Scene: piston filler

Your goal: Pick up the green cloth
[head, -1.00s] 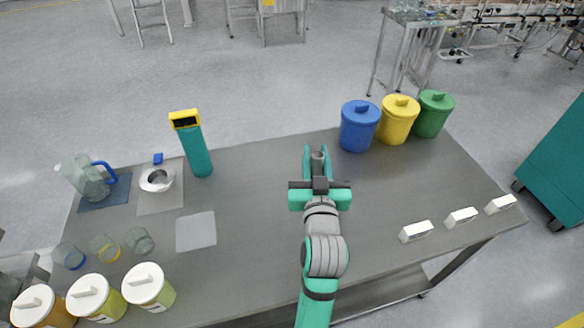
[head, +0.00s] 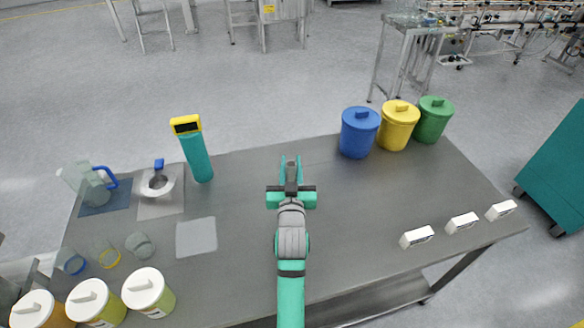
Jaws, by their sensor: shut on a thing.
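I see no green cloth in the head view. My gripper (head: 291,167) is teal and held over the middle of the grey table (head: 345,235), pointing to the far edge. Its two fingers are shut on a small grey thing (head: 291,173). The fingers partly hide this thing, and I cannot tell what it is. A flat pale grey square (head: 196,237) lies on the table to the left of my arm, apart from the gripper.
Blue (head: 359,131), yellow (head: 398,125) and green (head: 433,119) lidded bins stand at the back right. White blocks (head: 462,223) line the right front. A teal device (head: 197,155), jug (head: 94,190), cups and lidded tubs (head: 148,292) stand left. The table's middle is mostly clear.

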